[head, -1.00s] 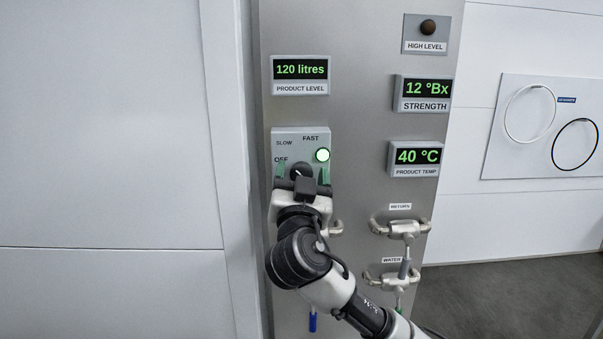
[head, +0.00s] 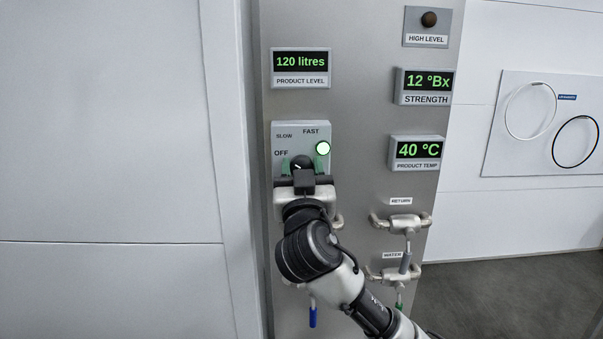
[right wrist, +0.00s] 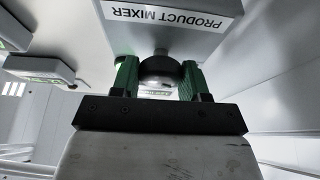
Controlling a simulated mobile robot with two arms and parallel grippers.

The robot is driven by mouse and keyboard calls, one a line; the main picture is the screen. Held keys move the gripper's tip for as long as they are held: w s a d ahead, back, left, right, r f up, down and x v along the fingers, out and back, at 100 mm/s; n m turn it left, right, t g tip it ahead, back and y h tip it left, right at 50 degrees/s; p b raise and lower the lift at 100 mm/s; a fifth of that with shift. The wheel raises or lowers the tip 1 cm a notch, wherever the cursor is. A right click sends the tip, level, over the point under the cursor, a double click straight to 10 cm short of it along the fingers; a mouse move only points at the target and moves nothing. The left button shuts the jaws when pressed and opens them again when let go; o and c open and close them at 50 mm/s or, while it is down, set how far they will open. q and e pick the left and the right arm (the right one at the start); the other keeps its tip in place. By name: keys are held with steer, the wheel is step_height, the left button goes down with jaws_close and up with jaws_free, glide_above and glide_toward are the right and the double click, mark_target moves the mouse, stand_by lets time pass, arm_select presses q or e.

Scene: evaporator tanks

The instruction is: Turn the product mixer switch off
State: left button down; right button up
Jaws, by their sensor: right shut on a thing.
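The product mixer switch is a black round knob (head: 301,162) on a grey panel box (head: 288,130) marked OFF, SLOW and FAST. A light (head: 323,148) on the box glows pale green. My right gripper (head: 302,167) comes from below and is shut on the knob. In the right wrist view the green fingers of the right gripper (right wrist: 160,72) stand on both sides of the knob (right wrist: 158,70), below the PRODUCT MIXER label (right wrist: 170,13). A short white mark shows on the knob, but its exact setting is hard to read. My left gripper is out of view.
Displays for product level (head: 300,68), strength (head: 423,86) and product temperature (head: 417,152) sit on the same steel panel. Return (head: 402,223) and water (head: 394,273) valves are at lower right. A blue-handled valve hangs below my arm.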

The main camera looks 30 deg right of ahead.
steer(key=n+y, duration=0.1)
steer(key=n, duration=0.2)
steer(key=n+t+y, duration=0.1)
steer(key=n+y, duration=0.1)
steer(key=n, duration=0.1)
steer(key=shift+p, duration=0.35)
steer(key=shift+n+y, duration=0.8)
steer(key=shift+n, duration=0.8)
steer(key=o, duration=0.9)
steer(key=shift+t, duration=0.3)
